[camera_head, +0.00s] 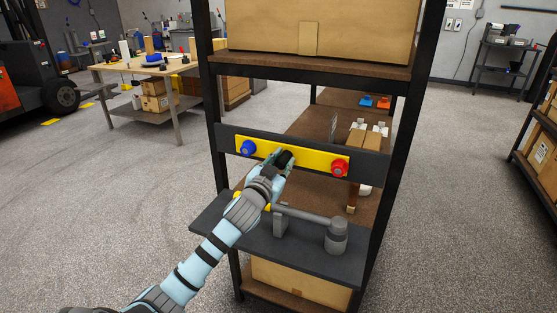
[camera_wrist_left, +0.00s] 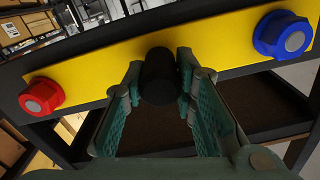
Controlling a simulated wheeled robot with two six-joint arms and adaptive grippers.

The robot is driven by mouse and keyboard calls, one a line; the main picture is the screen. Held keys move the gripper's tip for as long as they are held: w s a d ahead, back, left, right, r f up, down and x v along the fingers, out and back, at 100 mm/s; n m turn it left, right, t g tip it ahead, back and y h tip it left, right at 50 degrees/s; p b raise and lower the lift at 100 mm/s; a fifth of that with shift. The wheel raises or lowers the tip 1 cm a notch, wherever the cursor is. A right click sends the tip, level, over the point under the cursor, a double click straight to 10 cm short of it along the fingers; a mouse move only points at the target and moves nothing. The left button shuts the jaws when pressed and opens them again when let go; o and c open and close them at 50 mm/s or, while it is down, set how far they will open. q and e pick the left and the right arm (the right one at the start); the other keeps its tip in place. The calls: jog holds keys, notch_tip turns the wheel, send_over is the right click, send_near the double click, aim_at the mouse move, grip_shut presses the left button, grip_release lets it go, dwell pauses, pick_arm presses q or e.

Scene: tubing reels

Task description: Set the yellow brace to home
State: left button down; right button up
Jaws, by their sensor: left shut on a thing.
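The yellow brace (camera_head: 312,158) is a flat bar lying along the dark crossbar of the shelf rack in the head view. It has a blue knob (camera_head: 248,148) at its left end and a red knob (camera_head: 339,167) at its right end. A black round handle (camera_head: 287,156) sticks out of its middle. My left gripper (camera_head: 283,163) is shut on this handle. In the left wrist view, the teal fingers (camera_wrist_left: 161,82) flank the black handle (camera_wrist_left: 159,66), with the red knob (camera_wrist_left: 41,96) left and the blue knob (camera_wrist_left: 283,36) right. My right gripper is not in view.
Below the brace, a dark grey shelf plate (camera_head: 300,250) carries a grey cylindrical fixture (camera_head: 337,235). Rack posts stand on both sides. A large cardboard box (camera_head: 380,35) sits above. A workbench (camera_head: 150,66) stands at the back left.

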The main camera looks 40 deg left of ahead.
pick_arm(q)
jog(key=shift+s+a, duration=0.1)
jog(key=shift+a, duration=0.55)
jog(key=c, duration=1.6)
grip_release()
jog(key=shift+c, duration=0.2)
jog(key=o, duration=0.3)
jog(key=shift+s+a, duration=0.1)
jog(key=shift+a, duration=0.1)
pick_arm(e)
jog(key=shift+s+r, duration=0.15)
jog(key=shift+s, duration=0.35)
pick_arm(q)
jog(key=shift+o, duration=0.2)
jog(key=shift+d, duration=0.15)
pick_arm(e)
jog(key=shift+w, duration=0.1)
pick_arm(q)
jog(key=v, duration=1.2)
